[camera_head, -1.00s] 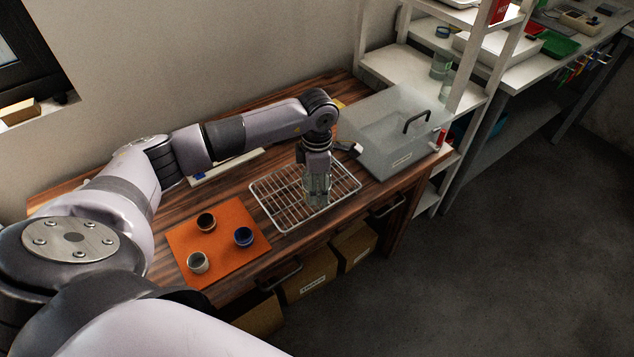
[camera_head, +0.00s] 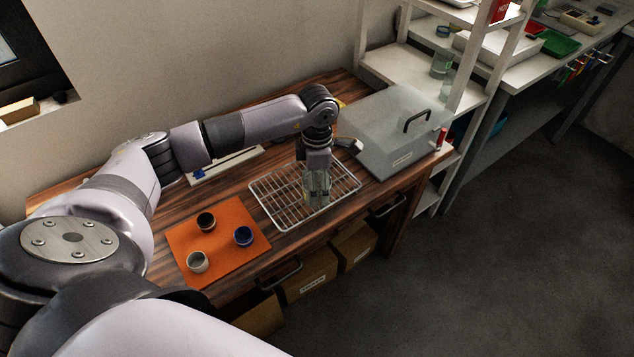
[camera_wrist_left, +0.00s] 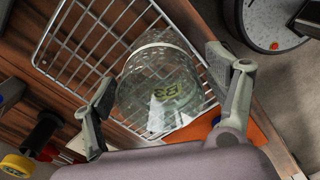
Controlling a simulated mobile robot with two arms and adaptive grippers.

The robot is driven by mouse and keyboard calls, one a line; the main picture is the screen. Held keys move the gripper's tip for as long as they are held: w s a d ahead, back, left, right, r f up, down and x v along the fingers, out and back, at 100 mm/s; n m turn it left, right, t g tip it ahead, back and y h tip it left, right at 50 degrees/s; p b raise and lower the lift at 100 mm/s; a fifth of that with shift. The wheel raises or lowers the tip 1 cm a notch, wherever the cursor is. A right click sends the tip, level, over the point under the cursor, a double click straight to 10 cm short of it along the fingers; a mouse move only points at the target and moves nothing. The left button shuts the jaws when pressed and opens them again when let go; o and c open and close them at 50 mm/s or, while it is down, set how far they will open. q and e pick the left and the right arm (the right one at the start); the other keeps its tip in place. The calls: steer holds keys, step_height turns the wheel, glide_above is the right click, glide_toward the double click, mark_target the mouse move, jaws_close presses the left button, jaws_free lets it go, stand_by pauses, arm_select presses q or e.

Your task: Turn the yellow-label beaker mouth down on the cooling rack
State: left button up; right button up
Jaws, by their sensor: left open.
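A clear glass beaker (camera_head: 317,196) stands on the wire cooling rack (camera_head: 268,205), near its middle. In the left wrist view the beaker (camera_wrist_left: 160,88) carries a yellowish "B3" mark, and the bars of the rack (camera_wrist_left: 75,45) show around and through it. I cannot tell surely whether its mouth is up or down. My left gripper (camera_head: 318,180) points down right over the beaker. In the left wrist view the left gripper (camera_wrist_left: 172,84) is open, with one finger on each side of the glass, seemingly apart from it. My right gripper is out of view.
An orange mat (camera_head: 185,240) with three small cups, dark, blue and white, lies left of the rack. A translucent box with a black handle (camera_head: 417,120) stands to the right. Drawers are below the table's front edge. A white shelf (camera_head: 400,66) rises behind right.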

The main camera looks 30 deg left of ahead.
arm_select(q)
step_height(320, 180, up, 11)
steer(key=shift+r, duration=0.1)
stand_by(0.8)
